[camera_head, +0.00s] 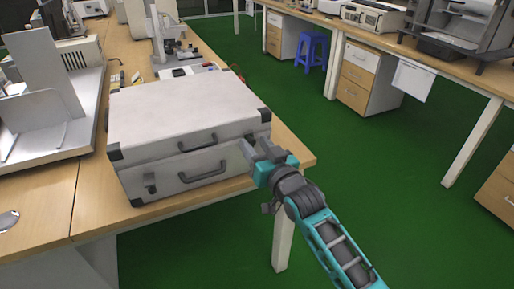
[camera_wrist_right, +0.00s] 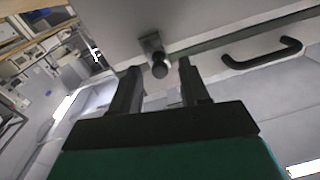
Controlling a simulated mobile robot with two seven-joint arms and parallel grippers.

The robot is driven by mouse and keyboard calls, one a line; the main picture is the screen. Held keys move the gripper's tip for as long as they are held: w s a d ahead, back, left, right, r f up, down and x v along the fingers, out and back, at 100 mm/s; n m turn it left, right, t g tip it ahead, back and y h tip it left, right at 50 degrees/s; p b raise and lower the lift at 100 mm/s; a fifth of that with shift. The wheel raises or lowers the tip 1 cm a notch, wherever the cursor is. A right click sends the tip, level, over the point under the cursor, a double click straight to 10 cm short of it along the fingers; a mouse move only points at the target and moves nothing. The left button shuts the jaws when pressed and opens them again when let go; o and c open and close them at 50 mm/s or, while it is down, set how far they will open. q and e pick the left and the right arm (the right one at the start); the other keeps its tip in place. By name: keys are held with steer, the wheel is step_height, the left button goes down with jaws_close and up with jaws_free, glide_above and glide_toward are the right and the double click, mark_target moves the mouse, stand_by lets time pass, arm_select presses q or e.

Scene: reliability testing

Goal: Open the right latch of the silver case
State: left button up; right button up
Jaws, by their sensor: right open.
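The silver case (camera_head: 180,105) lies shut on the wooden table, with dark corner caps and two dark handles on its front. Its left latch (camera_head: 149,183) shows low on the front face. My right gripper (camera_head: 249,148) is at the right end of the front face and hides the right latch in the head view. My open right gripper (camera_wrist_right: 158,72) has one fingertip on each side of the knob, with nothing gripped. My left gripper is not in view.
A case handle (camera_wrist_right: 262,53) is near the latch in the wrist view. The table (camera_head: 98,212) edge runs just in front of the case. A white device (camera_head: 45,130) stands left of it, and instruments stand behind. Open green floor (camera_head: 400,200) lies to the right.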

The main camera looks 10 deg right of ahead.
mark_target(252, 145)
jaws_close()
stand_by(0.4)
arm_select(q)
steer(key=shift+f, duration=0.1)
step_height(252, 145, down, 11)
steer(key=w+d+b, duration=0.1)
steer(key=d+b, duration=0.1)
steer(key=b, duration=1.3)
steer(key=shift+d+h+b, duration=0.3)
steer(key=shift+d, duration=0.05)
arm_select(e)
steer(key=f+t+y, duration=0.1)
steer(key=t, duration=0.1)
steer(key=f+t+y, duration=0.1)
steer(key=t, duration=0.1)
steer(key=s+f+t+y, duration=0.1)
steer(key=t, duration=0.1)
steer(key=shift+d+f+n, duration=0.15)
steer(key=shift+f+n, duration=0.1)
steer(key=shift+n, duration=0.05)
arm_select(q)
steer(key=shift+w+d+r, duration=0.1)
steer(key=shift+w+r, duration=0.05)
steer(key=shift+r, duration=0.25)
arm_select(e)
steer(key=shift+t, duration=0.3)
